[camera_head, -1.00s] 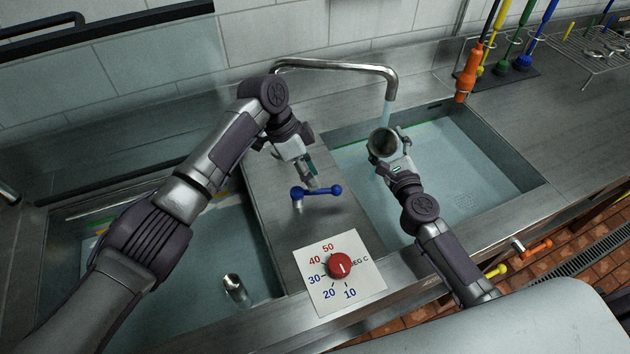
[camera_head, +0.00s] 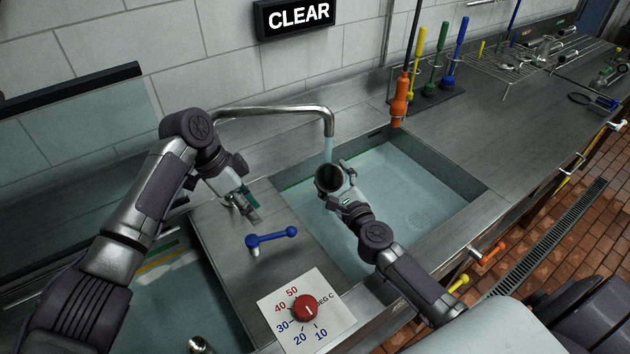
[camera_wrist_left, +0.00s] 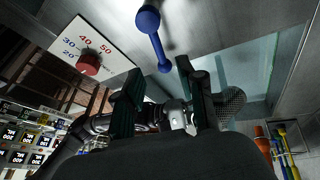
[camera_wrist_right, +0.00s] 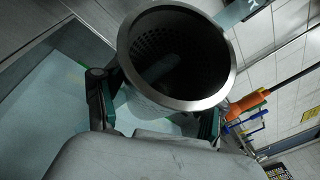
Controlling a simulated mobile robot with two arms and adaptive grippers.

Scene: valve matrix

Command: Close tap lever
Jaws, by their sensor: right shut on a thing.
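The blue tap lever (camera_head: 272,237) stands on the steel deck between the two basins, its free ball end pointing right. In the left wrist view its ball (camera_wrist_left: 163,67) lies just beyond the gap between my fingertips. My left gripper (camera_head: 252,214) is open and empty, behind the lever and apart from it. The curved tap spout (camera_head: 275,111) pours a water stream (camera_head: 328,149). My right gripper (camera_head: 346,188) is shut around a metal perforated cup (camera_head: 329,179), held under the stream with its mouth up. The right wrist view shows the cup (camera_wrist_right: 180,60) between both fingers.
A temperature dial with a red knob (camera_head: 305,307) sits in front of the lever. The right basin (camera_head: 420,190) holds water. A lit CLEAR sign (camera_head: 296,17) hangs on the wall. An orange-handled tool (camera_head: 400,95) hangs behind the basin; coloured brushes stand on the back counter.

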